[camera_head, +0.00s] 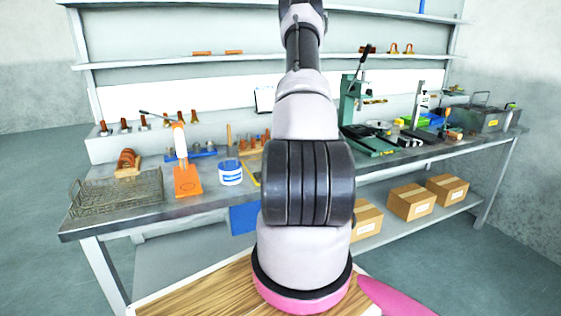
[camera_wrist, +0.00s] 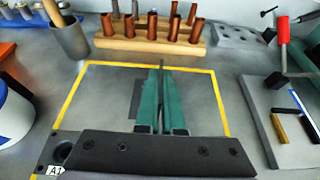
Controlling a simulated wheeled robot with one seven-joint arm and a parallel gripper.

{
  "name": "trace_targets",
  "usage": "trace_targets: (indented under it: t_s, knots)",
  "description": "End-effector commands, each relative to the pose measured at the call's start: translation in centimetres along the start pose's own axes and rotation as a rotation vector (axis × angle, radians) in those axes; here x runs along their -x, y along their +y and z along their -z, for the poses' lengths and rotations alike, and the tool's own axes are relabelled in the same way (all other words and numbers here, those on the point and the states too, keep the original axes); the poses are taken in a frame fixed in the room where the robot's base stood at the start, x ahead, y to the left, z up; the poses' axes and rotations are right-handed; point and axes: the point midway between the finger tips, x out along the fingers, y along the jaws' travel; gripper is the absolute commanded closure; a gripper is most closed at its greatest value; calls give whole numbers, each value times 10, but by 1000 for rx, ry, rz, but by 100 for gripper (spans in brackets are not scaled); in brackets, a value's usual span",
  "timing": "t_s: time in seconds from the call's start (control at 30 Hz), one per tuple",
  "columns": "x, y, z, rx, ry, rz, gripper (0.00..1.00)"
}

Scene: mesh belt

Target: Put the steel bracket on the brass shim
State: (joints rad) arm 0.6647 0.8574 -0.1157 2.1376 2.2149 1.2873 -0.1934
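My gripper (camera_wrist: 161,75) points down over a yellow-outlined square on the bench in the wrist view. Its two green fingers are close together, with a thin dark grey strip between them that looks like the steel bracket (camera_wrist: 161,64), seen edge-on. Most of it is hidden by the fingers. A dark flat patch left of the fingers may be its shadow or a plate; I cannot tell. A small brass-coloured bar (camera_wrist: 279,128), possibly the brass shim, lies on a grey plate to the right, apart from my gripper. In the head view my arm hides the gripper.
A wooden block (camera_wrist: 150,42) with several copper tubes stands behind the outlined square. A grey cup (camera_wrist: 70,38) is at the left, and a white-and-blue tub (camera_wrist: 14,115) at the far left. A red-handled tool (camera_wrist: 283,35) stands at the right. The outlined square is mostly clear.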

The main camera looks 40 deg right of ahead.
Motion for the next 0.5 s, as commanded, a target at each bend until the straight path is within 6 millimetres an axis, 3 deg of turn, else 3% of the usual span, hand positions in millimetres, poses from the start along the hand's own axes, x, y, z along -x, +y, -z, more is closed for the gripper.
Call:
trace_targets:
  t_s: [0.4, 0.5]
  knots:
    - [-18, 1, 43, 0, 1, -1, 100]
    - [-19, 1, 45, 0, -1, -1, 100]
